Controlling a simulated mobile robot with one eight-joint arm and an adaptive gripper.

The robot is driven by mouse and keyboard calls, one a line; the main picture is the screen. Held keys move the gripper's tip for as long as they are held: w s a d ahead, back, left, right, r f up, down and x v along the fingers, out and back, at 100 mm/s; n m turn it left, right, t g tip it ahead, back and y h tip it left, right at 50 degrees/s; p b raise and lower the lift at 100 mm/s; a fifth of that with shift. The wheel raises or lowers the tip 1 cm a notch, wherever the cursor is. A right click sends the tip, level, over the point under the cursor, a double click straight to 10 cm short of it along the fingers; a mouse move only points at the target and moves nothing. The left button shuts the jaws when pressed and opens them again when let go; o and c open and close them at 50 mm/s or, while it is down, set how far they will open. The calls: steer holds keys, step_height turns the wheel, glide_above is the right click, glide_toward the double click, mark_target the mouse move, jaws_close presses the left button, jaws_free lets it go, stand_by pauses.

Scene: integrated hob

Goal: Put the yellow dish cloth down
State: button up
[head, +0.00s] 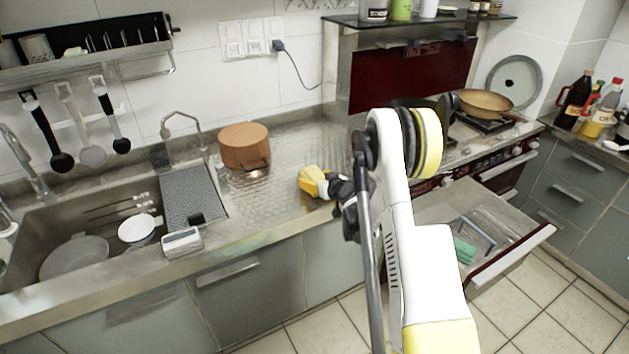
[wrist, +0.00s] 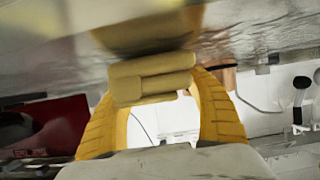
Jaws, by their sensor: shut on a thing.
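The yellow dish cloth (wrist: 150,80) is a folded, dull yellow bundle between the two yellow fingers of my gripper (wrist: 155,92) in the wrist view. My gripper is shut on it. In the head view my gripper (head: 316,181) is low over the steel counter (head: 285,215), right of the round wooden pot. Cloth and fingers are both yellow there and hard to tell apart. In the wrist view the counter surface is very close to the cloth. I cannot tell whether they touch.
A brown round pot (head: 244,146) stands left of my gripper. Farther left is the sink (head: 100,225) with dishes and a grey drying mat (head: 190,196). An open drawer (head: 515,255) juts out at right. The counter around my gripper is mostly clear.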

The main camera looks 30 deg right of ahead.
steer(key=shift+f, duration=0.1)
steer(key=o, duration=1.2)
steer(key=shift+o, duration=0.2)
